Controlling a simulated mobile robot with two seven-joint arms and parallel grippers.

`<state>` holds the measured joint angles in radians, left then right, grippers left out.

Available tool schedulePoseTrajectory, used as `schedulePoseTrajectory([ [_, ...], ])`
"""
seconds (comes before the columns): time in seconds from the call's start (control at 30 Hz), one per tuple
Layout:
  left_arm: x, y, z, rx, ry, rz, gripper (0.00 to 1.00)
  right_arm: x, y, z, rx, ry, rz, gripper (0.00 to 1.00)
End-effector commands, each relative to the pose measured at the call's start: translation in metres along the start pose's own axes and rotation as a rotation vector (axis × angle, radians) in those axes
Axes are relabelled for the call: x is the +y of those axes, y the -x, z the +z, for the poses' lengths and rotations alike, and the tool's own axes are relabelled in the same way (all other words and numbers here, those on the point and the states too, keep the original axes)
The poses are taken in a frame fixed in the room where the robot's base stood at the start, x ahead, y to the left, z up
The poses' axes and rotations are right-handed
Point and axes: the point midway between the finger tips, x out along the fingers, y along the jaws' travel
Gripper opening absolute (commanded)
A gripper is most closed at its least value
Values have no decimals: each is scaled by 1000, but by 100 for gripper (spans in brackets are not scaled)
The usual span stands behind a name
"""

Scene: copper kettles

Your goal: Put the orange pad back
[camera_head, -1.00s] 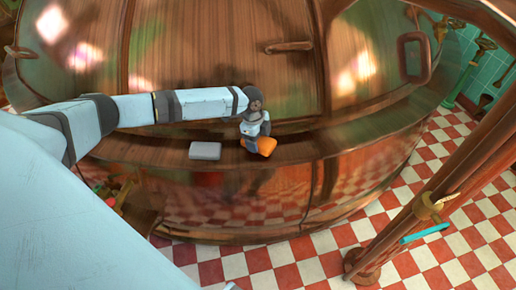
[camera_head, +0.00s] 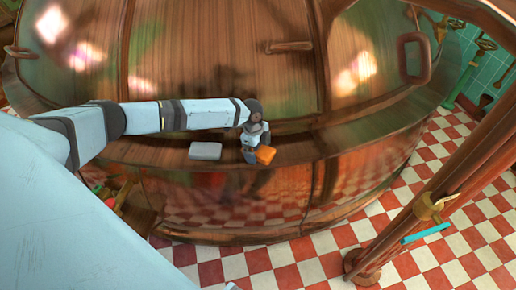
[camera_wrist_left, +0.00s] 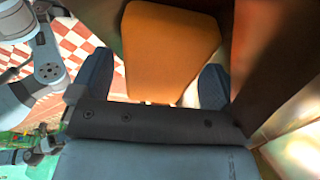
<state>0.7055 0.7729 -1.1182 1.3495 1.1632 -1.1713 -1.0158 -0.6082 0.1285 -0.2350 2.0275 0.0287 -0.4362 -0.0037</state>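The orange pad (camera_head: 265,155) is at the front part of the wooden ledge (camera_head: 298,149) on the big copper kettle. It looks turned at an angle; I cannot tell whether it rests on the ledge. My left gripper (camera_head: 250,156) points down right beside its left side. In the left wrist view the pad (camera_wrist_left: 168,50) fills the space ahead of the two dark fingers (camera_wrist_left: 156,80). The fingers stand wide apart, with a narrow gap between the left finger and the pad. Contact at the right finger is unclear.
A pale grey pad (camera_head: 205,151) lies on the ledge left of my gripper. The copper kettle wall (camera_head: 220,60) with a handle (camera_head: 288,47) rises behind. A copper post (camera_head: 440,190) stands at right. Checkered floor (camera_head: 300,250) lies below.

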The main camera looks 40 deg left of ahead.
Motion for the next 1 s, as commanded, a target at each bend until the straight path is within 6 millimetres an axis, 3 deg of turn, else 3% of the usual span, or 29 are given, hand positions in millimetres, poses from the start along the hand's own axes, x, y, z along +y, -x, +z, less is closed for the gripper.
schedulePoseTrajectory([
  [0.27, -1, 16, 0, 0, 0, -2, 94, 0, 1, -1, 1, 0, 1, 43],
  [0.6, -1, 87, 0, 1, -1, -4, 94, 1, 1, 1, -2, 3, 3, 43],
  [0.8, 0, 114, 0, 0, 1, -1, 94, 1, 1, 0, -2, 3, 3, 43],
  [0.9, 1, 117, -3, 4, 1, -2, 94, 1, 1, 0, -1, 4, 3, 43],
  [1.0, 9, 100, -20, 27, 8, -18, 94, 1, 1, 0, -1, 4, 3, 43],
])
